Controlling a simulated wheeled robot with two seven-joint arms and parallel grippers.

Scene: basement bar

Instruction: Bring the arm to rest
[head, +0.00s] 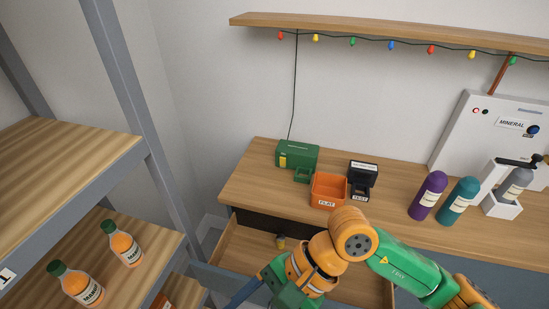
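My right arm, green and orange, comes in from the lower right and bends over the front of the bench. Its wrist end and the upper part of the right gripper (284,288) point down at the bottom of the picture, over the open drawer (345,271). The fingertips are not clearly visible, so I cannot tell whether it is open or shut or holds anything. My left gripper is out of view.
The wooden bench (258,185) carries an orange bin (328,190), green box (297,154), black tester (362,174), purple bottle (428,196), teal bottle (458,200) and white machine (492,130). Shelves with orange bottles (124,248) stand left.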

